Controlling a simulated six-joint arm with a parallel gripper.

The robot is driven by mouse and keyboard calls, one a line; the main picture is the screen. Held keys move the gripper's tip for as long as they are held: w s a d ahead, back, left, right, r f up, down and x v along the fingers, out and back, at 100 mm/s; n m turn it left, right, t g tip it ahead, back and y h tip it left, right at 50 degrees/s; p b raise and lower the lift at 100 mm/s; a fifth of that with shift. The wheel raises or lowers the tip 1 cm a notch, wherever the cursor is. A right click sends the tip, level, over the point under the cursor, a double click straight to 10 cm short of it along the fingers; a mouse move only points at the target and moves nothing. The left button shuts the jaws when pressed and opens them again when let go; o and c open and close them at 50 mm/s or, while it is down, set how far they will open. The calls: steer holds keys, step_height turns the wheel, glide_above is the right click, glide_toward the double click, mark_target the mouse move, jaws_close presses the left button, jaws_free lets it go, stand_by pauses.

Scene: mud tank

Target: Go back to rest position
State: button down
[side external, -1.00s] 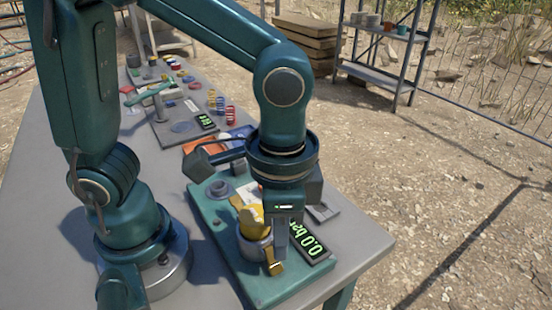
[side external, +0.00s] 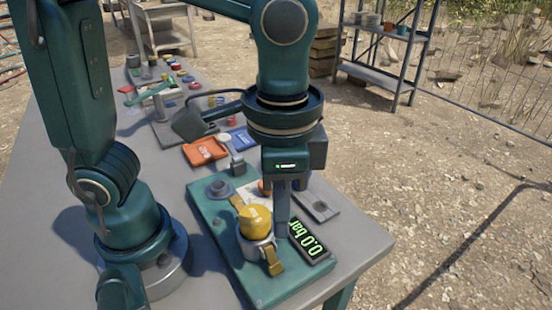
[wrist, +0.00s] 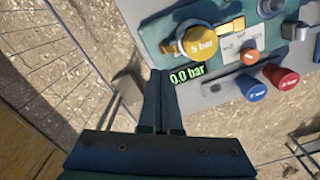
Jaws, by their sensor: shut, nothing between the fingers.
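My gripper (side external: 282,228) points down above the green panel, just right of the yellow knob (side external: 255,222). Its fingers are together with nothing between them; in the wrist view my gripper (wrist: 161,78) is also shut. The green panel (side external: 213,243) lies on the table and carries a display (side external: 310,243) reading 0.0 bar. The fingertips overlap the panel in the side view, and I cannot tell the exact gap below them.
An orange tray (side external: 205,151) and a blue tray (side external: 243,139) lie behind the panel. Farther back is another board (side external: 165,133) with a green lever. The wrist view shows a blue knob (wrist: 251,88) and a red knob (wrist: 281,77). The near left table is clear.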

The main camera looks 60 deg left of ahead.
steer(key=a+r+n+t, duration=0.1)
steer(key=a, duration=0.1)
steer(key=a+r+n, duration=0.1)
steer(key=a, duration=0.1)
steer(key=a+r+n+t, duration=0.1)
steer(key=a, duration=0.1)
steer(key=shift+w+a+r+t+h, duration=0.15)
steer(key=shift+w+a+t+h, duration=0.1)
steer(key=shift+w+t+h, duration=0.1)
steer(key=shift+s+a+f+n+t, duration=0.3)
steer(key=shift+a+n+t, duration=0.2)
steer(key=shift+a, duration=0.3)
steer(key=shift+s+a+f+n+t, duration=0.25)
steer(key=shift+a+f+n+t, duration=0.15)
steer(key=shift+a, duration=0.35)
steer(key=shift+s+a+f+n+t, duration=0.25)
steer(key=shift+a+n+t, duration=0.3)
steer(key=shift+a, duration=0.25)
